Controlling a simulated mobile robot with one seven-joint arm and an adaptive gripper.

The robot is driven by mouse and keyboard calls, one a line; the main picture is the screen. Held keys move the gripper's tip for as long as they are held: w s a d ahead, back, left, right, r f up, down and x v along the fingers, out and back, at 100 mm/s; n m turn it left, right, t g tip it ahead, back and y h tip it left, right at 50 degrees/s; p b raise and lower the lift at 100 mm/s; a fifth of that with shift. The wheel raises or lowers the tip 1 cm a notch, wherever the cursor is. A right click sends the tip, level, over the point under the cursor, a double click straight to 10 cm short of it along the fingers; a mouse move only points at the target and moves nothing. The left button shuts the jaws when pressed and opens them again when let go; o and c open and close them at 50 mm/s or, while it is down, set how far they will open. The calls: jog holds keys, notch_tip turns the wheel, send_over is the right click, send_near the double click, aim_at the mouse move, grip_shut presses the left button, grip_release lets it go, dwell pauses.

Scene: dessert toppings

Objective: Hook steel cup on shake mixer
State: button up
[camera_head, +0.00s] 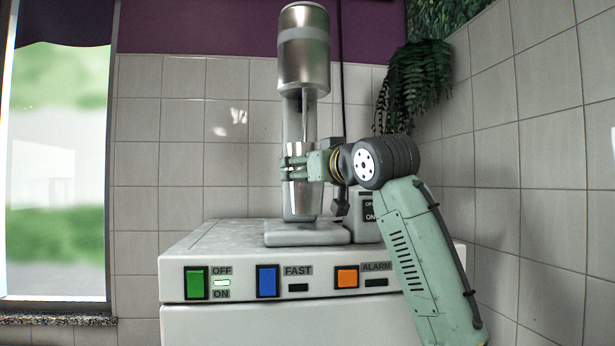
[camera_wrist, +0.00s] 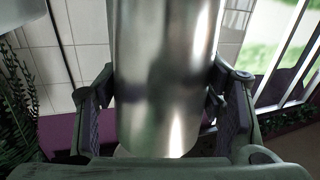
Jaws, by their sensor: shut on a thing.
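The shake mixer (camera_head: 304,55) stands on the white machine top, with a steel motor head, a thin spindle and a grey base (camera_head: 305,234). The steel cup (camera_head: 301,197) is upright under the head, in front of the mixer's column, and the spindle reaches down toward its mouth. My gripper (camera_head: 296,167) comes from the right and is shut around the cup's upper part. In the wrist view the cup (camera_wrist: 165,75) fills the middle between my two fingers. Whether the cup's rim rests on a hook of the mixer cannot be told.
The white machine (camera_head: 230,250) has green, blue and orange switches on its front. A small grey switch box (camera_head: 367,215) sits right of the mixer base. A hanging plant (camera_head: 415,80) is at the back right corner. A window (camera_head: 58,160) is at left. The machine top's left side is clear.

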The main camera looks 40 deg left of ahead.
aim_at(305, 134)
jog(key=shift+r, duration=0.5)
jog(key=shift+w+a+r, duration=0.1)
jog(key=shift+r, duration=1.15)
jog(key=shift+w+a+r+g+h, duration=0.1)
jog(key=shift+a+r+g+h, duration=0.05)
jog(key=shift+r, duration=0.45)
jog(key=shift+w+a+r+g+h, duration=0.1)
jog(key=shift+w+a+r, duration=0.05)
jog(key=shift+r, duration=0.4)
jog(key=shift+w+a+r+g+h, duration=0.1)
jog(key=shift+a+r+g+h, duration=0.05)
jog(key=shift+r, duration=0.45)
jog(key=shift+r, duration=0.1)
